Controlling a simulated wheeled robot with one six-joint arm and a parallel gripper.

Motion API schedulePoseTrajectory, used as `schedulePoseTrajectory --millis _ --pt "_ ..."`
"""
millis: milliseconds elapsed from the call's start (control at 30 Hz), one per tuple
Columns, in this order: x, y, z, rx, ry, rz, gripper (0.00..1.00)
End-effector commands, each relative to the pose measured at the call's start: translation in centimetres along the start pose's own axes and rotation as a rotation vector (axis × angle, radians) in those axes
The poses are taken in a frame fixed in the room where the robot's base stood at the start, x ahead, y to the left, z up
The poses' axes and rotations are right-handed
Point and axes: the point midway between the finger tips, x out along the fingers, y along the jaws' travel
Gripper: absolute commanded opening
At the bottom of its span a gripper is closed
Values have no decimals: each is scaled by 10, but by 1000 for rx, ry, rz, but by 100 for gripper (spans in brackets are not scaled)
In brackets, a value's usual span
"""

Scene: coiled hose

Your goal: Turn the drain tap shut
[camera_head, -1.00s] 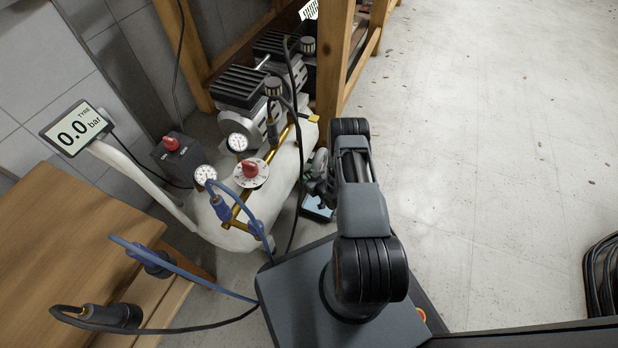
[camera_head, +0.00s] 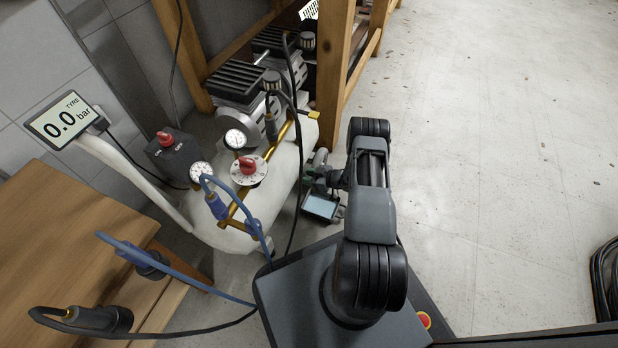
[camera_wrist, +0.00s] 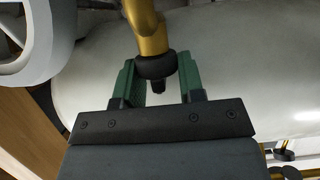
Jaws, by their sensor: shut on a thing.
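In the wrist view, my gripper (camera_wrist: 160,76) has green-faced fingers on either side of the drain tap (camera_wrist: 157,66). The tap is a brass pipe coming down from the top, with a black collar and a small dark tip. My gripper is shut on its black part; the exact contact is partly hidden. In the head view, my gripper (camera_head: 318,178) is low beside the right side of the white compressor tank (camera_head: 288,165), partly covered by my arm. The tap itself is hidden there.
A wheel (camera_wrist: 28,38) is close at upper left in the wrist view. A black hose (camera_head: 294,220) hangs down beside the tank. Gauges (camera_head: 235,138) and a red knob (camera_head: 248,162) sit on top. A wooden bench (camera_head: 70,215) stands left. Floor at right is clear except coiled hose (camera_head: 606,280).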

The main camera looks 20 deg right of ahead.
Motion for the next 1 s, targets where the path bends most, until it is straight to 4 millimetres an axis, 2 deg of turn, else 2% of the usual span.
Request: schedulePoseTrajectory --millis 467,500,567,833,1000 --pt "0 0 0 -4 0 -12 12" --pt "0 0 0 -4 0 -12 40" --pt "0 0 0 -4 0 -12 45" --pt "-2 0 0 -4 0 -11 45" --pt "-23 1 -3 -3 -1 -7 45"
